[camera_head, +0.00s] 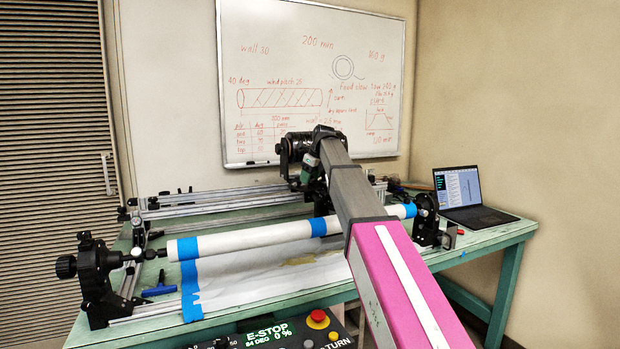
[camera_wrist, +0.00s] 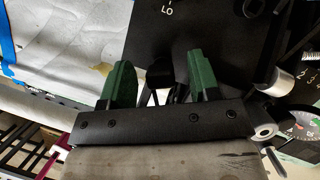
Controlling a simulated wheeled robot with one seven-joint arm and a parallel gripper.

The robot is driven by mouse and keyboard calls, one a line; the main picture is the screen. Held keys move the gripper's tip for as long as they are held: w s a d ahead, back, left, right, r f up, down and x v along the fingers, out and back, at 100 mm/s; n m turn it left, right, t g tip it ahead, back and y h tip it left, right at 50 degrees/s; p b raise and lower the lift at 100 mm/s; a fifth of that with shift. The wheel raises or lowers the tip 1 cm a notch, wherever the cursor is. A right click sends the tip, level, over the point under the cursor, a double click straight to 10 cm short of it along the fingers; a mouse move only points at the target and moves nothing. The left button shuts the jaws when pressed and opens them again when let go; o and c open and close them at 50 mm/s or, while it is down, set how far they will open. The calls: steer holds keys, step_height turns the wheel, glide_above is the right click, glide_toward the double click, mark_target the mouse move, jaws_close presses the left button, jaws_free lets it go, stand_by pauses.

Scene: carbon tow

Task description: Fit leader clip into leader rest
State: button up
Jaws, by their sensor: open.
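My gripper (camera_wrist: 161,68) shows its two green fingers in the wrist view, spread apart, over a black surface marked "LO" (camera_wrist: 180,25). A small dark shape lies between the fingers, with pale slivers below it; I cannot tell whether it is the leader clip. In the head view my gripper is mostly hidden behind my arm, near the black carriage (camera_head: 298,150) at the back of the winder. I cannot pick out the leader clip or the leader rest for certain in either view.
A white tube (camera_head: 255,237) with blue tape bands spans the winder across the green table (camera_head: 480,238). A laptop (camera_head: 467,200) stands at the right. An E-stop panel (camera_head: 270,335) is at the front. A blue-handled tool (camera_head: 160,290) lies at the left.

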steer(key=v, duration=1)
steer(key=shift+r, duration=0.4)
steer(key=shift+d, duration=0.1)
